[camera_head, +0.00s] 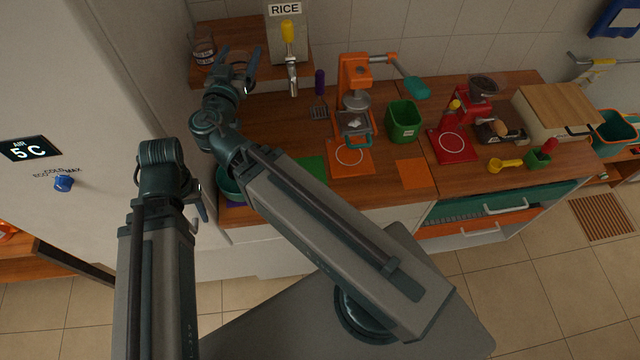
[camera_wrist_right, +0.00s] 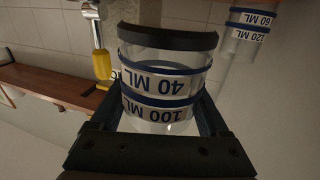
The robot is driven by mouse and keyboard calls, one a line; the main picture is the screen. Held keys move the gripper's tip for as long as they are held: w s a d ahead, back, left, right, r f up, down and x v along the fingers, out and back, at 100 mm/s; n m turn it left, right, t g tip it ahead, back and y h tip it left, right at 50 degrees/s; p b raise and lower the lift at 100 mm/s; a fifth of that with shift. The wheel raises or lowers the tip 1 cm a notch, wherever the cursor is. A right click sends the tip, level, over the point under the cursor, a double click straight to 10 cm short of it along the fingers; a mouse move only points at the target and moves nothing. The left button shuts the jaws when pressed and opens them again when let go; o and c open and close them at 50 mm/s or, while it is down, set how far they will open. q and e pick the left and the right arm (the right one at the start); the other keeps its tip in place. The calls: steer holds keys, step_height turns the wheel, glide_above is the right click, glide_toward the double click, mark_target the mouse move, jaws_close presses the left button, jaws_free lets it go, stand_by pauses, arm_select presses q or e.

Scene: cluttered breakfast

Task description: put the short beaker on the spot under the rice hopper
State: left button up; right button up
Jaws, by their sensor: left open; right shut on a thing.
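My right gripper (camera_head: 238,62) is at the upper left in the head view, in front of the wooden shelf. It is shut on the short beaker (camera_wrist_right: 160,85), a clear, wide cup with blue bands marked 40 ML and 100 ML, between its fingers in the right wrist view. The rice hopper (camera_head: 285,45), with a RICE label, yellow knob and metal spout, stands right of this gripper; its knob shows in the right wrist view (camera_wrist_right: 103,66). I cannot make out the spot under it. My left gripper (camera_head: 198,212) is low at the left, open, partly hidden by its wrist.
Another clear beaker (camera_head: 204,52) stands on the shelf (camera_head: 206,76), left of my right gripper; it shows upper right in the wrist view (camera_wrist_right: 245,30). A spatula (camera_head: 319,95), orange press (camera_head: 354,75), green container (camera_head: 403,121) and red grinder (camera_head: 474,100) stand on the counter to the right.

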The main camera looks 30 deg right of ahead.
step_height(320, 180, down, 9)
steer(key=b, duration=0.9)
steer(key=shift+f, duration=0.2)
stand_by(1.0)
